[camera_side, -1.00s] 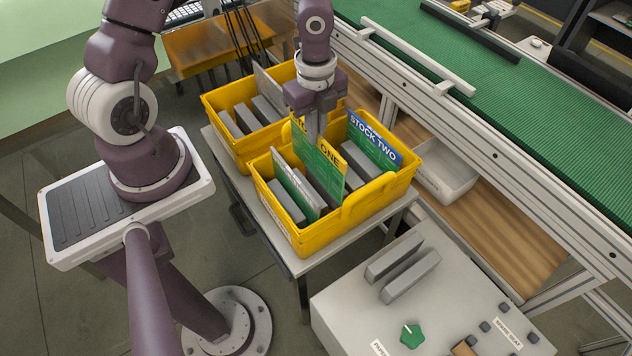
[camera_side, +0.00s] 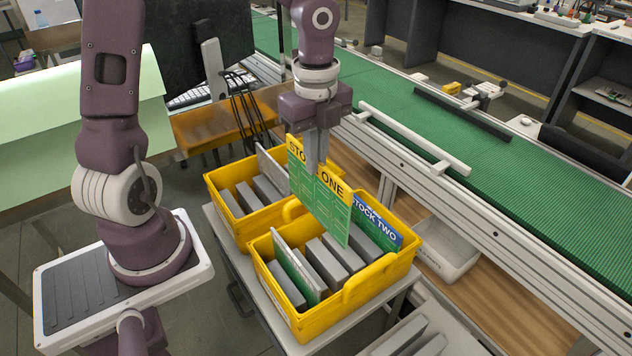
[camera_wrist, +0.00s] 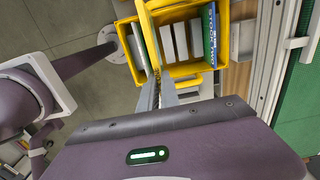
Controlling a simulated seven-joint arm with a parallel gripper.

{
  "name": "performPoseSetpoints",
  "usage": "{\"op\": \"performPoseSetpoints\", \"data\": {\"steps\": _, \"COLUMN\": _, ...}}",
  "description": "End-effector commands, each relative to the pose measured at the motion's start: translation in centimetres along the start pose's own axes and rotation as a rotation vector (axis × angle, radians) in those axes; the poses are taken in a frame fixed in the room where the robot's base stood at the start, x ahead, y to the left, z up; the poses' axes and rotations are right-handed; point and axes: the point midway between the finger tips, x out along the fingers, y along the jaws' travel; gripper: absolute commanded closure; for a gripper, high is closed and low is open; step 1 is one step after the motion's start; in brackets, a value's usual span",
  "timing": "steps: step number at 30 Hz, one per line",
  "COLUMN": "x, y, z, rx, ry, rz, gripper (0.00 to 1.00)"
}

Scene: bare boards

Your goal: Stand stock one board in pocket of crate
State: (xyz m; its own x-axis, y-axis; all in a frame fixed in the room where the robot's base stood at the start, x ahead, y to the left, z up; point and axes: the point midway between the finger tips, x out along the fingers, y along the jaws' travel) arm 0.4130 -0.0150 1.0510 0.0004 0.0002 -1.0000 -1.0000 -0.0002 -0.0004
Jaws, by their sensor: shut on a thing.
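The stock one board (camera_side: 320,205) is green with a yellow top band. My gripper (camera_side: 316,160) is shut on its upper edge and holds it upright over the front yellow crate (camera_side: 305,325). Its lower edge looks above the crate's pockets; the exact gap is hard to tell. Grey dividers (camera_side: 328,262) form the pockets. The blue-topped stock two board (camera_side: 375,222) stands at the crate's right end, partly hidden by the held board. It also shows in the wrist view (camera_wrist: 209,35). Another green board with a pale top (camera_side: 290,268) stands in the left part.
A second yellow crate (camera_side: 222,232) with grey dividers and a pale board (camera_side: 270,172) stands just behind. A white bin (camera_side: 447,248) and the green conveyor (camera_side: 480,150) lie to the right. A grey-topped bench edge is at the bottom right.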

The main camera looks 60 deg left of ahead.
Motion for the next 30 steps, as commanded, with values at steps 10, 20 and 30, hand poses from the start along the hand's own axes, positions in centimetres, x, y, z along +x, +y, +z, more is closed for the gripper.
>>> {"op": "performPoseSetpoints", "data": {"steps": 10, "x": -0.8, "y": -5.6, "z": 5.8, "rx": -0.037, "ry": 0.001, "rz": -0.002, "gripper": 1.00}}
{"op": "performPoseSetpoints", "data": {"steps": 20, "x": -0.6, "y": -10.9, "z": 19.0, "rx": -0.062, "ry": -0.001, "rz": 0.000, "gripper": 1.00}}
{"op": "performPoseSetpoints", "data": {"steps": 30, "x": -0.1, "y": -11.6, "z": 29.0, "rx": -0.021, "ry": -0.001, "rz": 0.001, "gripper": 1.00}}
